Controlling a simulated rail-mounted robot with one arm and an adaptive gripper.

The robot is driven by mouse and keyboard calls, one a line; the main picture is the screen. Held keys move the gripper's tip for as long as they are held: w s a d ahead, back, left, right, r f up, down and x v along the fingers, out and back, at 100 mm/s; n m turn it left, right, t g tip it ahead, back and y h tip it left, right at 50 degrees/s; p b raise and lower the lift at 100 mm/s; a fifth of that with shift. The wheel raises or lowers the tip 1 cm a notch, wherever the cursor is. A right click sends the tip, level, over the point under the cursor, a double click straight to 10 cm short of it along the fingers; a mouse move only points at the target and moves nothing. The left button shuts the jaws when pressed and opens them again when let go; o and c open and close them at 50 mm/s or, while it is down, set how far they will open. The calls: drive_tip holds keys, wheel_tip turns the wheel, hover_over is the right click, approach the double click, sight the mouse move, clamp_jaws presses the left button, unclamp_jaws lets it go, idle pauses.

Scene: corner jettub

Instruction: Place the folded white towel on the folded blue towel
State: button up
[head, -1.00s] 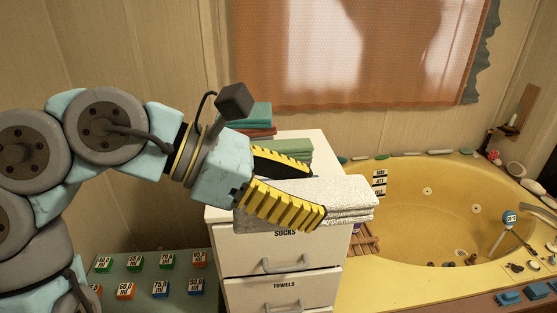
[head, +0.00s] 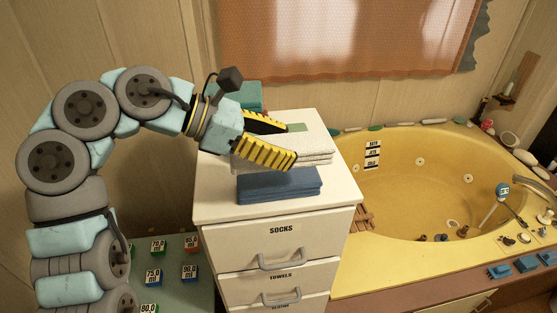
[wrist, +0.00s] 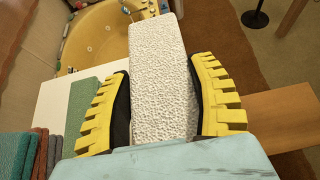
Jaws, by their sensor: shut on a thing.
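The folded white towel (head: 312,150) is held in my gripper (head: 278,140), whose yellow ribbed fingers are shut on its two sides. In the wrist view the white towel (wrist: 162,85) lies between both fingers and extends beyond them. The folded blue towel (head: 280,187) lies on the white drawer cabinet's top near its front edge. The white towel is over the back part of the blue towel in the head view. I cannot tell whether the two touch. The blue towel is hidden in the wrist view.
The cabinet (head: 225,205) has a green towel (head: 297,127) behind the held towel, and teal towels (head: 240,97) at the back left. They also show in the wrist view. A yellow corner tub (head: 405,190) is to the right. Labelled blocks (head: 153,277) stand on a green surface at lower left.

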hover_over(278, 179)
wheel_tip(278, 179, down, 5)
drive_tip(key=shift+d+r+p, duration=0.1)
drive_tip(key=shift+p, duration=0.25)
drive_tip(key=shift+f, duration=1.75)
drive_tip(key=shift+f, duration=0.15)
drive_tip(key=o, duration=1.2)
drive_tip(key=shift+r, duration=0.2)
drive_tip(key=shift+b+v, duration=0.55)
drive_tip(key=shift+v, duration=5.5)
drive_tip(key=shift+w, duration=0.1)
